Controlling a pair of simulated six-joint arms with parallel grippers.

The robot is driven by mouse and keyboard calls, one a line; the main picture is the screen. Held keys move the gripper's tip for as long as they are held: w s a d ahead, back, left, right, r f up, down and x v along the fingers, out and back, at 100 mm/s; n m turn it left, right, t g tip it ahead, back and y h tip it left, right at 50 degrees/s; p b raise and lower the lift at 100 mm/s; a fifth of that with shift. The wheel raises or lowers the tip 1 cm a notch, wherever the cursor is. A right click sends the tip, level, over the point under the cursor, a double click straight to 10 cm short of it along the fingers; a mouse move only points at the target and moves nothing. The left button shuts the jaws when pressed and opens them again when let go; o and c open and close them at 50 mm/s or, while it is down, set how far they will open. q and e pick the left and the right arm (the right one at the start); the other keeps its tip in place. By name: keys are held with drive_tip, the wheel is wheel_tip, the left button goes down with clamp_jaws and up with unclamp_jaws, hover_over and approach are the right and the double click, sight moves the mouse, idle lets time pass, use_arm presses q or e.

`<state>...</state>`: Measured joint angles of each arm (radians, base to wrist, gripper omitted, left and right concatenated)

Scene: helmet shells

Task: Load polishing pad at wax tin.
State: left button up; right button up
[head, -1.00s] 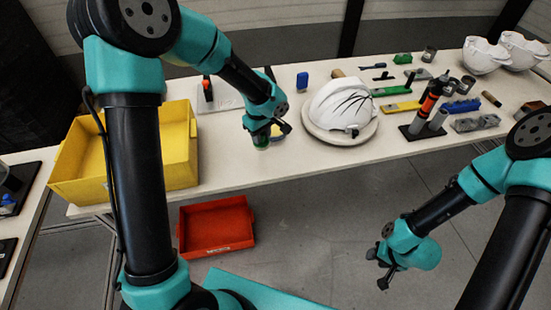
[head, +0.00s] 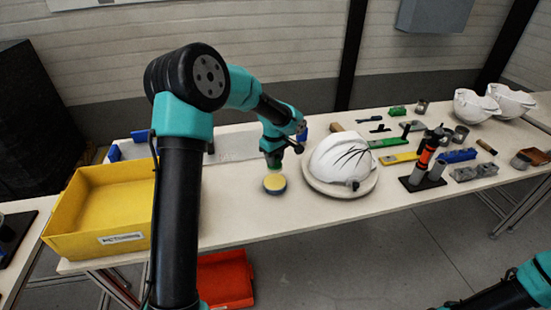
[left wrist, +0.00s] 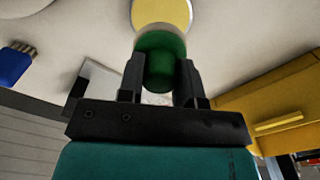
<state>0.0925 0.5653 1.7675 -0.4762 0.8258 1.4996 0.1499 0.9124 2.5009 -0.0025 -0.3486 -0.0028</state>
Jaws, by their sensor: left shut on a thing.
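My left gripper (head: 273,158) is shut on the polishing pad, which has a green grip (left wrist: 162,62) and a paler end. The pad (head: 274,167) points down just over the wax tin. The wax tin (head: 275,185) is low and round, with a yellow top and dark side, and stands on the table left of the white helmet. The tin's yellow face (left wrist: 163,12) shows past the pad in the left wrist view. I cannot tell whether pad and tin touch. My right gripper is out of view; only part of its arm shows at lower right.
The white helmet (head: 340,160) sits on a round base right of the tin. A yellow bin (head: 98,222) stands at the left and a red bin (head: 226,280) below the table. Tools and an upright tool stand (head: 423,183) crowd the right. The table in front of the tin is clear.

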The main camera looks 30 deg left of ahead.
sight(275, 169)
use_arm(q)
drive_tip(key=shift+f, duration=2.9)
drive_tip(key=shift+f, duration=0.6)
idle(0.4)
drive_tip(key=shift+r, duration=3.6)
drive_tip(key=s+d+m, duration=0.2)
drive_tip(key=d+m, duration=1.5)
drive_tip(key=shift+r+m, duration=0.15)
drive_tip(key=shift+m, duration=0.25)
